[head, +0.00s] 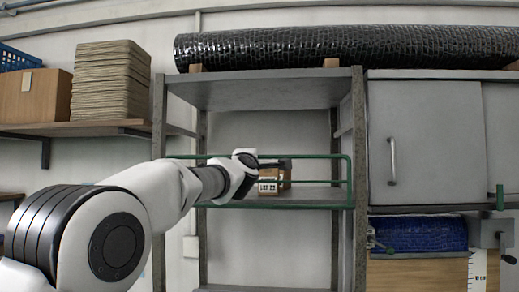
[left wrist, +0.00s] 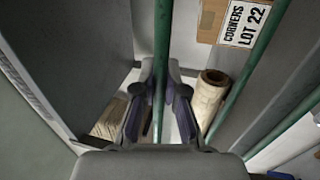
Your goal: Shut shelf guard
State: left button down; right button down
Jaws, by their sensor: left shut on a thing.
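The shelf guard (head: 325,156) is a green tubular frame with rounded corners across the middle shelf of the grey rack in the head view. Its lower rail runs along the shelf's front edge. I cannot tell whether it leans outward. My left gripper (head: 286,163) is at the upper rail, in front of a cardboard box (head: 268,186). In the left wrist view the gripper (left wrist: 160,80) is shut on a green bar of the guard (left wrist: 163,35), which passes between the fingers. My right gripper is not in view.
The rack (head: 358,130) has grey uprights at both sides. A grey cabinet (head: 425,140) stands to its right. A black wrapped roll (head: 340,46) lies on top. A left shelf holds stacked cardboard (head: 110,80). A pale roll (left wrist: 208,95) shows in the left wrist view.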

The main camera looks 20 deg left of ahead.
pick_arm(q)
jog(key=shift+w+f, duration=0.2)
jog(key=shift+f, duration=0.05)
jog(key=c, duration=1.2)
grip_release()
jog(key=shift+a, duration=0.1)
